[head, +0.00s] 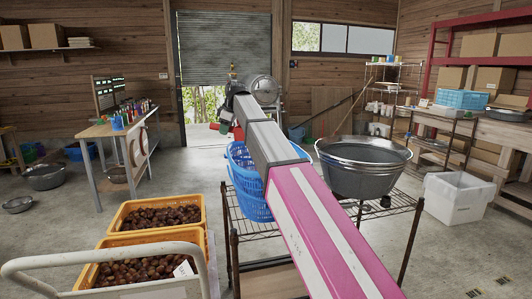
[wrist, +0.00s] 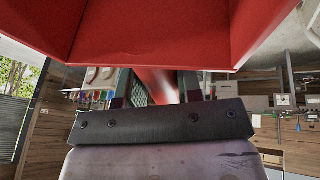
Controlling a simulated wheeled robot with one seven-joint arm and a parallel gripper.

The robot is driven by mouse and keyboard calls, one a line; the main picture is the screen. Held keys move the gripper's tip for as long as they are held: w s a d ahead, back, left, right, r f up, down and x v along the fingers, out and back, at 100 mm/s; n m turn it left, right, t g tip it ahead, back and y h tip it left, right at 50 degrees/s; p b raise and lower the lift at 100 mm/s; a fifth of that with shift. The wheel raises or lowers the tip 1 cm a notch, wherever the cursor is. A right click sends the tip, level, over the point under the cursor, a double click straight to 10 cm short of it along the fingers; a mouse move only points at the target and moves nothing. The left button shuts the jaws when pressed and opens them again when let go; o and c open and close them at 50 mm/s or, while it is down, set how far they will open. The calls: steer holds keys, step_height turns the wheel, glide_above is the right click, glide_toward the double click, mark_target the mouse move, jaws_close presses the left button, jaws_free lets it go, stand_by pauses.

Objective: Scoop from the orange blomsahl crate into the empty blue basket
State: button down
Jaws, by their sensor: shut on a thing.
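Two orange crates filled with brown chestnuts stand at the lower left in the head view, a far one (head: 118,214) and a near one (head: 88,274). A white tag lies at the near crate's right side; its writing is too small to read. A blue basket (head: 240,190) sits on a wire rack, partly hidden by my arm, so its inside is mostly unseen. My gripper (wrist: 155,88) is shut on the handle of a red scoop (wrist: 150,35), which fills the top of the wrist view. The scoop's inside is not visible. In the head view the gripper is high, beyond the basket.
A metal tub (head: 364,170) stands right of the basket on the wire rack (head: 398,202). A pale cart handle (head: 100,252) crosses in front of the near crate. A workbench (head: 110,128) stands left and a white bin (head: 457,200) right. The floor between bench and rack is clear.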

stand_by(0.4)
steer(key=shift+r, duration=2.95)
